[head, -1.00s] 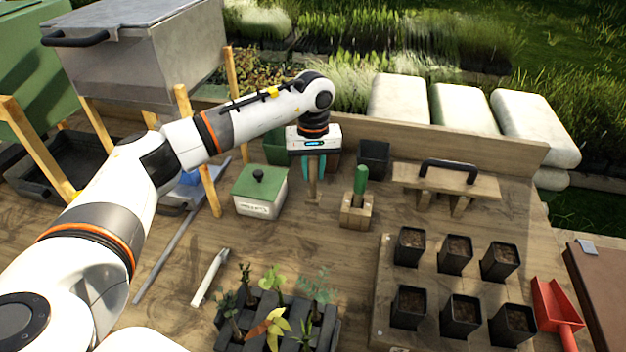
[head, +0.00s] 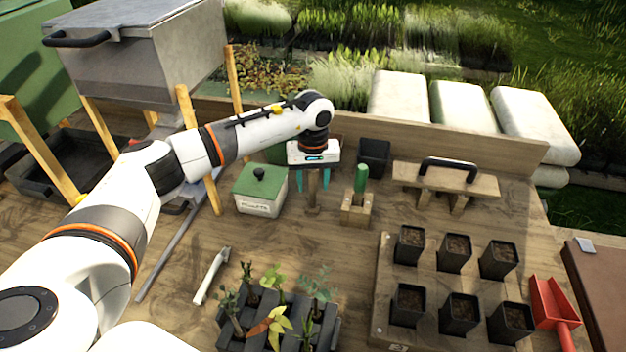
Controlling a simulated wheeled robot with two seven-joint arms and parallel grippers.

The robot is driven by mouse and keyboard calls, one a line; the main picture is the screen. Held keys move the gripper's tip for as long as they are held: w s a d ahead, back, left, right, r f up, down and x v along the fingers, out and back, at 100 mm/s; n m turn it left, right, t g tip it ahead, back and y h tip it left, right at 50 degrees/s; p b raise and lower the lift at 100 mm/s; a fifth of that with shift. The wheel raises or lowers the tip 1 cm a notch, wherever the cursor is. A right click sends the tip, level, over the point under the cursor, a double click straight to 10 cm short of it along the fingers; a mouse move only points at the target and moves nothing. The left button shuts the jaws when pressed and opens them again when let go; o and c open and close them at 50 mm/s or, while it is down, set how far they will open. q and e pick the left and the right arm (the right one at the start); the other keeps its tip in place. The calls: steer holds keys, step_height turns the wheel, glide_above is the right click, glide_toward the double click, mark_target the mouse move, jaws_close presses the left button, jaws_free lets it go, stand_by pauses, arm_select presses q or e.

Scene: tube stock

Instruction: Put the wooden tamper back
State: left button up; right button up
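The wooden tamper (head: 313,203) stands upright on the wooden bench, between the green-lidded box and the small wooden block. My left gripper (head: 312,183) is directly above it, pointing down. Its teal fingers are spread on either side of the tamper's handle, with a visible gap on each side. The lower end of the tamper appears to rest on the bench; its top is hidden behind the gripper body. My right gripper is not in view.
The green-lidded box (head: 260,190) is close on the left. A wooden block (head: 357,212) holding a green-handled tool (head: 361,178) is close on the right. Behind stands a black pot (head: 374,158). A black-handled board (head: 470,184) and a tray of pots (head: 384,290) are further right.

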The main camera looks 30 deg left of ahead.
arm_select(q)
steer(key=shift+r, duration=0.2)
steer(key=shift+w+r, duration=0.1)
steer(key=shift+r, duration=0.25)
step_height(320, 180, up, 11)
steer(key=shift+f+b, duration=0.2)
steer(key=shift+b, duration=0.95)
steer(key=shift+r, duration=0.35)
